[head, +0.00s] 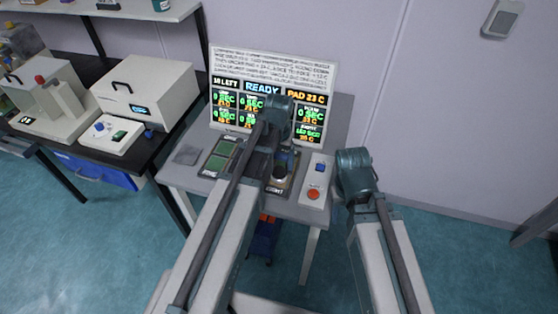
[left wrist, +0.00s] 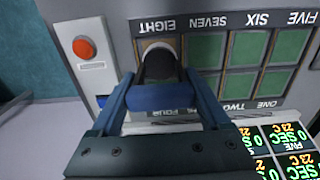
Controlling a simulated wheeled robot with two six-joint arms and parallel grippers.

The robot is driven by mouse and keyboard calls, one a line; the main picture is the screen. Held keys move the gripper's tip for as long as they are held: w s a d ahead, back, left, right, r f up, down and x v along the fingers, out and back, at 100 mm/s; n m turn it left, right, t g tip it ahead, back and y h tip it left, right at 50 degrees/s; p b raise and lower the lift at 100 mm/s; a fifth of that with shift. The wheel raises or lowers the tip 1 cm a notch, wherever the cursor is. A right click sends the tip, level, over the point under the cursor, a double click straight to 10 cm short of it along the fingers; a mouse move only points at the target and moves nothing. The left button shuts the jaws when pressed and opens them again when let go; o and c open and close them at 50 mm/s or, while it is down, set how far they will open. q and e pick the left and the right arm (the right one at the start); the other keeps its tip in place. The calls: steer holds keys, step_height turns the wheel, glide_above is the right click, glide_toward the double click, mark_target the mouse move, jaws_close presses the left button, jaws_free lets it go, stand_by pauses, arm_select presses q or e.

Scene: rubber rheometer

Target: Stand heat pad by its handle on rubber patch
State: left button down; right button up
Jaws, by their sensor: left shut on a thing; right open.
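My left gripper (left wrist: 163,95) is shut on the blue handle (left wrist: 165,98) of the heat pad, with one finger on each side. The pad's dark body (left wrist: 158,66) shows beyond the handle, over the slot column labelled EIGHT and FOUR. A pale round rim (left wrist: 155,44) shows around its far end; I cannot tell whether they touch. In the head view the left gripper (head: 281,160) is over the right part of the slot panel, and the arm hides much of it. My right gripper (head: 352,164) is beside the table's right edge, open, its fingers mostly hidden.
Green slots (left wrist: 244,50) fill the panel beside the pad. A control box with a red button (head: 313,193) stands to the right, and a screen reading READY (head: 262,88) behind. A grey square (head: 187,156) lies at the table's left. Instruments (head: 150,90) stand on the black bench.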

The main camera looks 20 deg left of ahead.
arm_select(q)
steer(key=shift+f+b, duration=0.65)
steer(key=shift+b, duration=0.05)
stand_by(0.8)
jaws_free()
steer(key=shift+r, duration=0.1)
step_height(320, 180, up, 14)
steer(key=p, duration=1.4)
steer(key=shift+f, duration=0.2)
steer(key=shift+s+d+f, duration=0.1)
steer(key=shift+s+d, duration=0.05)
steer(key=s+d+f+m+y+b, duration=0.1)
steer(key=s+d+f+m+b, duration=0.2)
steer(key=s+d, duration=0.7)
steer(key=s+b, duration=0.1)
steer(key=s, duration=0.3)
steer(key=shift+f, duration=0.35)
